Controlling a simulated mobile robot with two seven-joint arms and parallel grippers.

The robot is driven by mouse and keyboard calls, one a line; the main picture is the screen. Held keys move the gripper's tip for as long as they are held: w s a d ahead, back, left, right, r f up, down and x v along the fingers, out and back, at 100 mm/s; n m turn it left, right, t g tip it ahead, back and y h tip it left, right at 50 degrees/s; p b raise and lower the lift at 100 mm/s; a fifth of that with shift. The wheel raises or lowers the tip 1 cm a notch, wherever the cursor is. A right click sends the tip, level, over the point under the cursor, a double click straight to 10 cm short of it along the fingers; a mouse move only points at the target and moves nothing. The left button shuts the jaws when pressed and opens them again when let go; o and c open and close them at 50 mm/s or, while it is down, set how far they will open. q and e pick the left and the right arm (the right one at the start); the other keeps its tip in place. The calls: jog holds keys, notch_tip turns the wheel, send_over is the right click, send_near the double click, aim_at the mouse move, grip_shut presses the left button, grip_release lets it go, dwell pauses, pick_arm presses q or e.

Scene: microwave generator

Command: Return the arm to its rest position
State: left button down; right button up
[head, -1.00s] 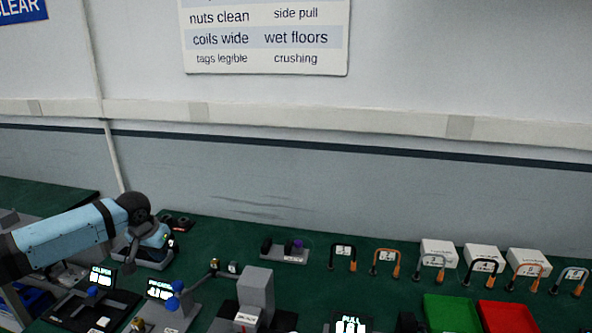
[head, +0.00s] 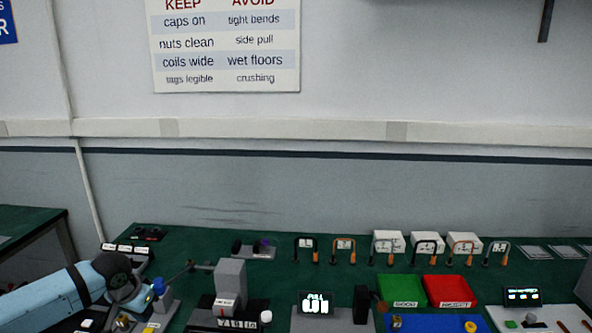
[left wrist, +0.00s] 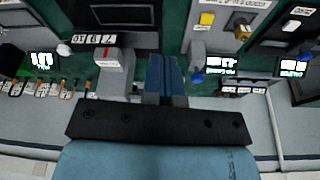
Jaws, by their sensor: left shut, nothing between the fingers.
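My left arm (head: 48,297), light blue with a black joint, comes in from the lower left in the head view. It reaches over the left part of the green bench. Its wrist end (head: 125,290) bends down near a blue knob (head: 158,286), and I cannot tell whether they touch. The fingertips are hard to make out there. In the left wrist view my left gripper (left wrist: 163,72) shows two blue fingers together, with nothing between them. My right gripper is not in view.
A grey block device (head: 230,275) stands right of the arm. Several cable loops (head: 343,252) stand along the back. Green (head: 405,291) and red (head: 450,291) trays lie right of centre, with a small display (head: 522,296) beyond.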

pick_arm(q)
jog(key=s+d+f+m+h, duration=0.15)
jog(key=s+d+f, duration=0.25)
jog(key=s+d, duration=0.5)
jog(key=s+d+f+m+h, duration=0.15)
jog(key=s+d+f, duration=0.25)
jog(key=s+d, duration=0.5)
jog(key=s+a+n+y, duration=0.1)
jog(key=s+a, duration=0.2)
jog(key=s, duration=0.4)
jog(key=s+a+r+n+y, duration=0.1)
jog(key=s+a+n, duration=0.15)
jog(key=s, duration=0.35)
jog(key=s+a+n+y, duration=0.1)
jog(key=s+a+y, duration=0.15)
jog(key=s, duration=0.45)
jog(key=w+d+f+t+h, duration=0.2)
jog(key=w+d+f+t, duration=0.1)
jog(key=f, duration=0.3)
jog(key=w+d+f+m+t+h+p, duration=0.1)
jog(key=w+d+f+t+h, duration=0.1)
jog(key=f, duration=0.4)
jog(key=w+d+t, duration=0.1)
jog(key=t, duration=0.1)
jog(key=shift+w+f+t, duration=0.35)
jog(key=shift+w+t, duration=0.05)
